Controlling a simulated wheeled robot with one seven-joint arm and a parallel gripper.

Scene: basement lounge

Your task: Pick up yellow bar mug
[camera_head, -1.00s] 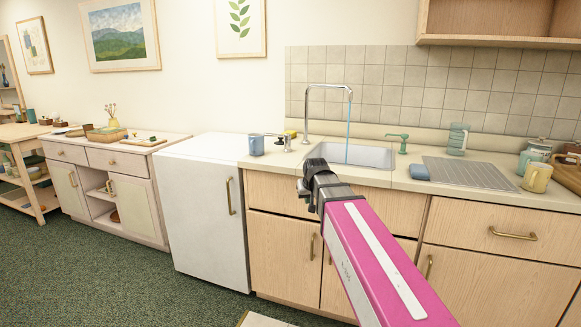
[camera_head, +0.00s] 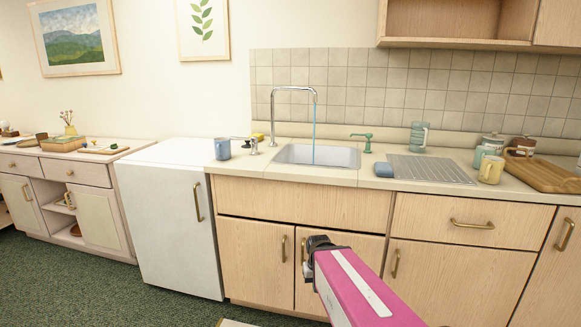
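A yellow mug (camera_head: 491,169) stands upright on the right part of the counter (camera_head: 420,182), just left of a wooden board. My gripper (camera_head: 318,243) is low in front of the cabinet doors below the sink, well to the left of the mug and below counter height. It is apart from the mug. Its fingers are small and dark and point away from me, so I cannot tell whether they are open or shut. I see nothing held in it.
A wooden board (camera_head: 541,173) with a brown mug (camera_head: 521,146) behind its left end lies right of the yellow mug. Jars (camera_head: 488,147) stand behind. A blue mug (camera_head: 222,148) stands farther left.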

